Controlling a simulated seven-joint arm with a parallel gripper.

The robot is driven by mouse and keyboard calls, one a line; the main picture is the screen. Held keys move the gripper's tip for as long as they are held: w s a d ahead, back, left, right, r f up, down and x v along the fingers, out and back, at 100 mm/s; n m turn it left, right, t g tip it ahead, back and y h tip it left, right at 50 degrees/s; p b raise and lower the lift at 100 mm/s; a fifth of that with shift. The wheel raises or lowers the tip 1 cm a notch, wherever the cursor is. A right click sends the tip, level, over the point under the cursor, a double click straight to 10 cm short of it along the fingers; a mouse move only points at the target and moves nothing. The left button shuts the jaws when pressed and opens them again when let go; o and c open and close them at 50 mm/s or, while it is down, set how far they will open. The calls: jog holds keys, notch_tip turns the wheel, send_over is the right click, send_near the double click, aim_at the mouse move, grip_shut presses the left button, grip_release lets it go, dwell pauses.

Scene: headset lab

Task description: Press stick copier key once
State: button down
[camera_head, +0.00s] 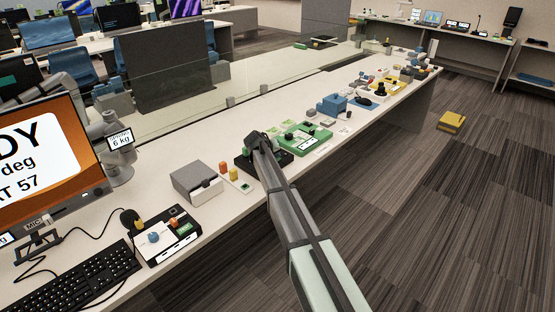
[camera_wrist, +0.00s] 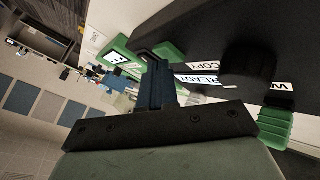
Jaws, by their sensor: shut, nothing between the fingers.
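The stick copier is a dark box (camera_head: 284,160) on the long white table, partly hidden behind my arm in the head view. In the wrist view its dark top (camera_wrist: 215,35) carries white COPY (camera_wrist: 208,67) and READY (camera_wrist: 203,79) labels, a round black knob (camera_wrist: 247,64) and a green stick-like part (camera_wrist: 275,125) at the right. A green block (camera_wrist: 172,51) lies by the COPY label, beside my fingertips; I cannot tell whether they touch it. My gripper (camera_wrist: 148,55) is shut and empty, over the copier; in the head view its end (camera_head: 257,140) hides part of the box.
A green device (camera_head: 305,138) stands just beyond the copier. A grey box (camera_head: 196,182), orange and yellow blocks (camera_head: 228,170) and a black-and-white panel (camera_head: 166,236) lie on the near side. A blue box (camera_head: 331,104) and small items fill the far table. The floor at right is mostly clear.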

jog(key=shift+f, duration=0.15)
dwell(0.3)
jog(key=shift+r, duration=0.85)
jog(key=shift+r, duration=2.5)
